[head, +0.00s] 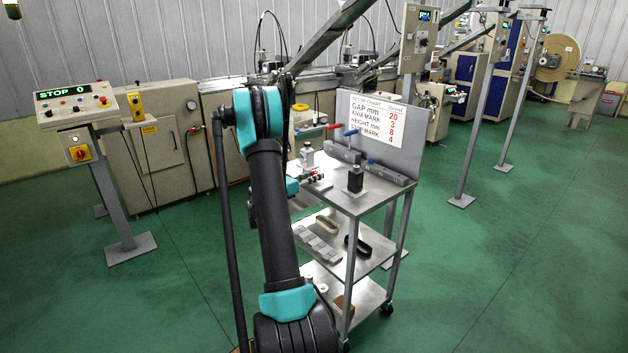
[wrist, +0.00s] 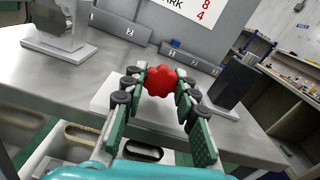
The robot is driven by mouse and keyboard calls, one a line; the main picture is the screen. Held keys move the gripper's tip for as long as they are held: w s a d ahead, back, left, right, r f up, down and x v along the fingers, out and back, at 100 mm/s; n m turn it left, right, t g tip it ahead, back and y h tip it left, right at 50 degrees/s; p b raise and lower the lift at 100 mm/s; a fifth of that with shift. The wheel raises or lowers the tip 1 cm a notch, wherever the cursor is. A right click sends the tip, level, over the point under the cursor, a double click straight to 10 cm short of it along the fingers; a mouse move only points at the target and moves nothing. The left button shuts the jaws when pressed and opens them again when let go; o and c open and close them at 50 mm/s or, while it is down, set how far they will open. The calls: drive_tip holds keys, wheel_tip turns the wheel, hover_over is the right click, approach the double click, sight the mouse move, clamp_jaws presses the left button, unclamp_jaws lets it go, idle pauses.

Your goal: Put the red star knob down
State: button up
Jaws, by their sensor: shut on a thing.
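The red star knob (wrist: 158,82) is between the green-padded fingers of my gripper (wrist: 160,88) in the wrist view. The fingers touch it from both sides, so my gripper is shut on it. The knob is over a pale flat plate (wrist: 104,99) on the metal cart top (wrist: 40,82). I cannot tell whether it touches the plate. In the head view my gripper (head: 312,177) is small, over the left part of the cart top (head: 346,205), partly hidden by my arm.
A dark block on a base (head: 355,180) stands to the right. A metal block on a foot (wrist: 62,28) stands to the left.

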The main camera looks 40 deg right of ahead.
drive_tip(key=shift+f, duration=0.6)
drive_tip(key=shift+f, duration=0.1)
drive_tip(key=o, duration=1.1)
